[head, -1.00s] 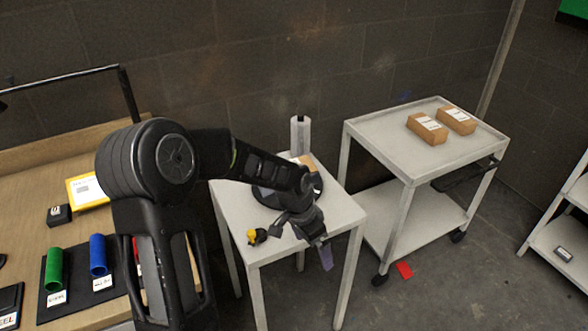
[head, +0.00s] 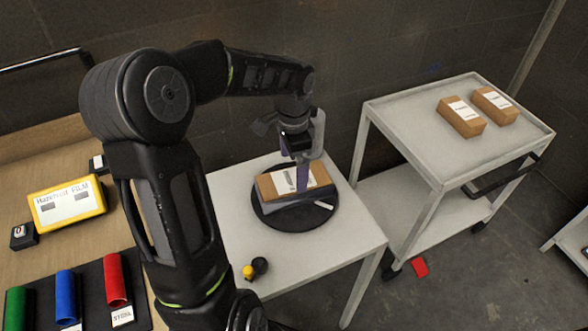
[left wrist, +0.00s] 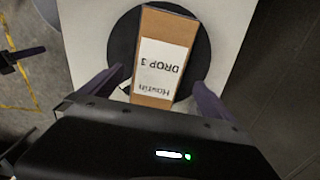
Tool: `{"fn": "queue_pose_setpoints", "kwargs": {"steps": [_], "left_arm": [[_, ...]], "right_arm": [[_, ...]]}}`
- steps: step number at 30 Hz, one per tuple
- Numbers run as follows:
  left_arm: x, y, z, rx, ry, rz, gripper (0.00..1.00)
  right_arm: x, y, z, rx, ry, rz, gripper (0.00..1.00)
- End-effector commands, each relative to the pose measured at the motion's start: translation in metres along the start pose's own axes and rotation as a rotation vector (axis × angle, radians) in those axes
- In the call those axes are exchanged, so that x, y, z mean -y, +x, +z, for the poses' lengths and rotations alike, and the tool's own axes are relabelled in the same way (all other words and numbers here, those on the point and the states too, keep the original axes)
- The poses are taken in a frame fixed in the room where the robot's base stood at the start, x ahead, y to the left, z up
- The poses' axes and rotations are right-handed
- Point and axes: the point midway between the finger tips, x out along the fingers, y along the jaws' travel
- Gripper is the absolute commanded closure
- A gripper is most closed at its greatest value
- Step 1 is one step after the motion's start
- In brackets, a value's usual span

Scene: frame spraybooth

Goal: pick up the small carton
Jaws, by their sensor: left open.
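A brown carton (head: 282,183) with a white label lies on a black round plate (head: 287,220) on a small white table. In the left wrist view the carton (left wrist: 167,58) runs lengthwise between my fingers, its label upside down and reading "DROP 3". My left gripper (head: 306,168) is above the carton in the head view, fingers pointing down and partly covering the label. In the left wrist view the left gripper (left wrist: 160,78) is open, one finger on each side of the carton. Contact with it cannot be told. My right gripper is not in view.
Two more cartons (head: 461,117) (head: 495,105) lie on a white cart (head: 400,112) to the right. A small yellow and black object (head: 255,269) is on the white table (head: 345,245). A wooden bench at left holds a yellow box (head: 68,204) and coloured cylinders (head: 66,291).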

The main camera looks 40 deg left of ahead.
Motion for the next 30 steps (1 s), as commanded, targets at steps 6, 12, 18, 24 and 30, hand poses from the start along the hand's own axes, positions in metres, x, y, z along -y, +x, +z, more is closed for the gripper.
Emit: {"fn": "queue_pose_setpoints", "kwargs": {"steps": [6,12,18,24,30], "left_arm": [[0.0,0.0,0.0,0.0,0.0,0.0,0.0],[0.0,0.01,0.0,0.002,-0.001,0.003,0.0],[0.0,0.026,0.0,0.001,0.001,0.002,0.0],[0.0,0.026,0.0,0.0,0.0,0.001,0.0],[0.0,0.035,0.0,0.001,-0.001,0.002,0.0]], "right_arm": [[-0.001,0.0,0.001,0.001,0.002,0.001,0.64],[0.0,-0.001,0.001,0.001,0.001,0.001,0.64],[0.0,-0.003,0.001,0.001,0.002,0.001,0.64],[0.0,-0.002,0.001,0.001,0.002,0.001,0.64],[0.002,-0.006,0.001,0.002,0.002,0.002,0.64]]}}
